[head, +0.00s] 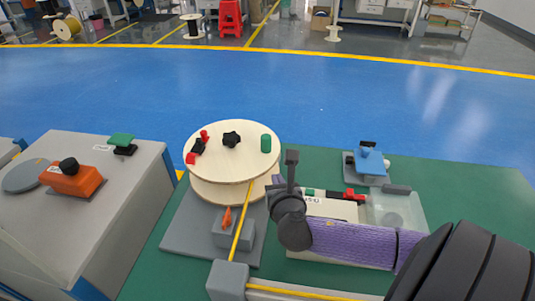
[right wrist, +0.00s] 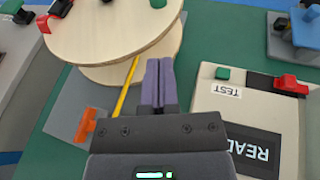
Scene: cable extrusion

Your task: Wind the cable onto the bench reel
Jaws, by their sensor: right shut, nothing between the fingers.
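The bench reel (head: 210,160) has two pale wooden flanges and stands on a grey base plate (head: 185,230). Its top flange carries a black star knob (head: 231,139), a green cylindrical handle (head: 266,144) and a red and black clip (head: 199,146). The yellow cable (head: 242,222) runs from between the flanges, past an orange pointed part (head: 227,218), to a grey guide block (head: 227,278). My right gripper (head: 291,157) is shut and empty beside the reel's right edge. In the right wrist view its fingers (right wrist: 158,78) overlap the reel's rim, with the cable (right wrist: 125,90) left of them. My left gripper is out of view.
A cream tester box (head: 325,208) labelled TEST sits right of the reel, partly hidden by my arm. A blue and grey device (head: 369,165) stands behind it. A grey cabinet (head: 130,170) with an orange device (head: 72,180) is at left. Green bench (head: 465,190) is bare at right.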

